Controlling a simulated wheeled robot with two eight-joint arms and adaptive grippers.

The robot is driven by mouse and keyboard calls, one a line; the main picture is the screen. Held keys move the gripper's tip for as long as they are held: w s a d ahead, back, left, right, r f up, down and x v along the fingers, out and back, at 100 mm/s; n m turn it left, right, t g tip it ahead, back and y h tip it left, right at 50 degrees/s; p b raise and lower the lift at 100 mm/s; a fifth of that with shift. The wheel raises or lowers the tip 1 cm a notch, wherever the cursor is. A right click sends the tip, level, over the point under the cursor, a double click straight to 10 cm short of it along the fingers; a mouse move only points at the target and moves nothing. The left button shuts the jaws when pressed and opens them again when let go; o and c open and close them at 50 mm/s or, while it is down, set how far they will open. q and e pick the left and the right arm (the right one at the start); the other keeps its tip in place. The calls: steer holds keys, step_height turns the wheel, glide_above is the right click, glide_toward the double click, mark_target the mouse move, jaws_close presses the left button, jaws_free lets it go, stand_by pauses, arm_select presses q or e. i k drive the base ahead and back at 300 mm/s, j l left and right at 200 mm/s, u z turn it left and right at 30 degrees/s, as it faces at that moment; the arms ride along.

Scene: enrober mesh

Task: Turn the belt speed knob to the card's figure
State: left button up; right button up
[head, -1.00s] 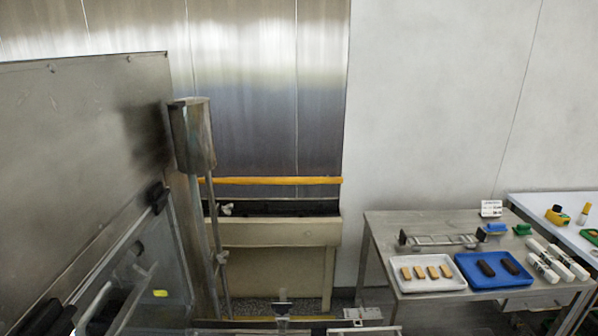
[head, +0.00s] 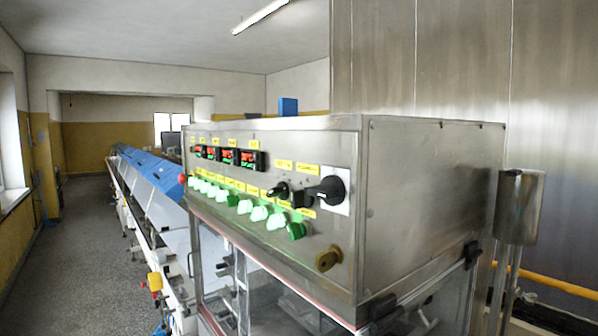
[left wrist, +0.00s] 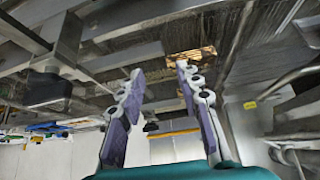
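In the head view a steel control panel (head: 262,165) carries several knobs and displays. A large black knob (head: 328,190) sits on a pale plate at its right, beside smaller black knobs (head: 279,190). A brass-coloured round fitting (head: 328,258) is lower right. The yellow labels are too small to read, so I cannot tell which knob sets belt speed. No figure card shows clearly now. My left gripper (left wrist: 160,72) appears in the left wrist view, its two purple-padded fingers apart with nothing between them. My right gripper is in neither current view.
Red-lit displays (head: 228,156) and green-lit buttons (head: 245,207) line the panel. Clear doors (head: 255,300) are below it. A blue-covered conveyor line (head: 150,170) runs away at the left, beside an open floor aisle (head: 75,260). A steel post box (head: 520,205) stands right.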

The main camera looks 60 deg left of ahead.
mark_target(282, 191)
steer(key=k+j+u, duration=0.1)
steer(key=k+u, duration=0.4)
steer(key=k+j+u, duration=0.2)
steer(key=k+u, duration=0.3)
steer(key=i+l+u, duration=0.15)
steer(key=i+u, duration=0.15)
steer(key=i+l+u, duration=0.3)
steer(key=i+j, duration=0.05)
